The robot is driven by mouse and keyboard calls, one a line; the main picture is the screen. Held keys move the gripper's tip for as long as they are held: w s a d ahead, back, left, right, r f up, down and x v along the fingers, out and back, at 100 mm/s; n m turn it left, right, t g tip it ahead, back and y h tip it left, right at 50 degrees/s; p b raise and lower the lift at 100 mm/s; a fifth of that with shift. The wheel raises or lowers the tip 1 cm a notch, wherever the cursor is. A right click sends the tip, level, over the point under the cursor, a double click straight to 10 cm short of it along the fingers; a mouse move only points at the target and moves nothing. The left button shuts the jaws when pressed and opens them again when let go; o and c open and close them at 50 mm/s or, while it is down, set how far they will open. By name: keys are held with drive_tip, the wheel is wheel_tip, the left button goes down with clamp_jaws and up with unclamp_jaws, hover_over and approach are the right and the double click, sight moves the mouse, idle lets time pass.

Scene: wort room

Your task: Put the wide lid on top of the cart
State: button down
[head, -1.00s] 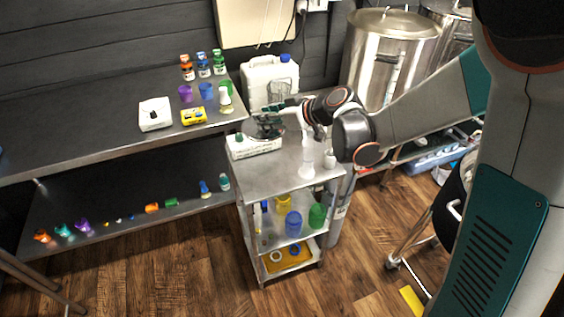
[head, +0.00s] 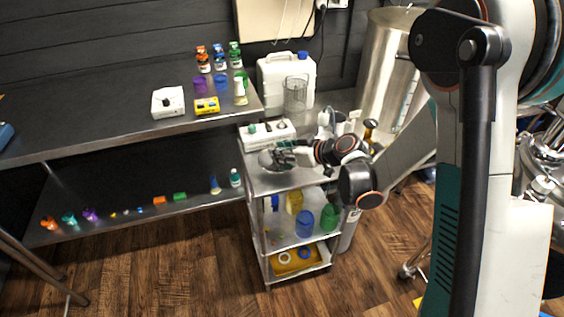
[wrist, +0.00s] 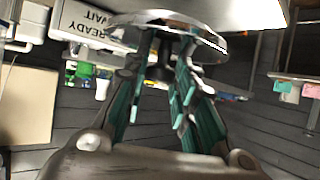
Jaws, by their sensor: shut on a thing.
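The wide lid, a shiny round metal disc (wrist: 165,28), shows at the top of the wrist view. My gripper (wrist: 165,72) is shut on the knob under its near face; the fingers partly hide the knob. In the head view the lid (head: 267,159) appears as a grey disc over the left part of the cart's top, with my gripper (head: 284,154) at its right. The cart (head: 285,184) is a grey metal shelf cart. I cannot tell whether the lid touches its top or hangs just above it.
A white box (head: 267,133) lies along the cart top's back edge, close behind the lid. A white bottle-like item (head: 326,122) stands at the back right. A metal bench (head: 130,115) adjoins on the left. The cart's front top strip looks clear.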

drive_tip(key=shift+f+b, duration=0.55)
drive_tip(key=shift+f, duration=1.1)
drive_tip(key=shift+f, duration=0.15)
drive_tip(key=c, duration=1.3)
unclamp_jaws()
